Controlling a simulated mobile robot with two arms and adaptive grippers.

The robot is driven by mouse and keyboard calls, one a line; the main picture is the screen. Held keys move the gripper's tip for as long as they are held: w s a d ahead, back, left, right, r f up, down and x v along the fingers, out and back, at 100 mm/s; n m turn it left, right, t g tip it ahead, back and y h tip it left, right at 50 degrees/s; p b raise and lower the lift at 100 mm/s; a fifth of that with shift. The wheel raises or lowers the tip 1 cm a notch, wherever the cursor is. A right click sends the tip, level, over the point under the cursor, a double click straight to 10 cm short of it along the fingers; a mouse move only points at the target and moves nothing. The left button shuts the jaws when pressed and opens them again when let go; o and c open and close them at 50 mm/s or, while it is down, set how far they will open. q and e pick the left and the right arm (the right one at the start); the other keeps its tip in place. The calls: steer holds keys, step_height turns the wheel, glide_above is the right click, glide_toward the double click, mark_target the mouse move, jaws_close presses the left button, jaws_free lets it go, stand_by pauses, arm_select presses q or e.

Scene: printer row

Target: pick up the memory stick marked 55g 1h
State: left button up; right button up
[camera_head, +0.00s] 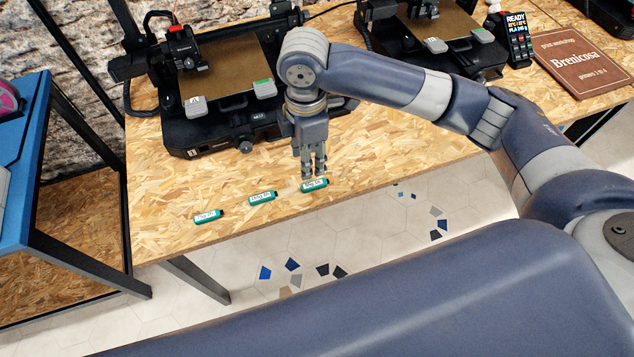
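Three small green memory sticks with white labels and dark ends lie in a slanting row near the front edge of the table: a left stick (208,216), a middle stick (262,198) and a right stick (315,186). The labels are too small to read surely, so I cannot tell which is marked 55g 1h. My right gripper (314,172) points down, with its fingertips right at the back of the right stick. I cannot tell whether it touches the stick or how far its fingers are apart. My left gripper is not in view.
A 3D printer (216,90) stands behind the sticks, and another printer (430,40) stands further right. A brown Brenicosa sign (582,62) lies at the right of the wooden table (400,150). A blue-framed shelf (38,170) stands at the left. The tabletop right of the gripper is clear.

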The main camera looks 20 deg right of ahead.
glide_above(312, 184)
steer(key=f, duration=0.5)
steer(key=shift+s+a+f, duration=0.1)
steer(key=shift+a+f, duration=0.05)
steer(key=shift+a, duration=0.15)
steer(key=f, duration=0.5)
steer(key=shift+d+f, duration=0.1)
steer(key=shift+d, duration=0.15)
steer(key=c, duration=0.9)
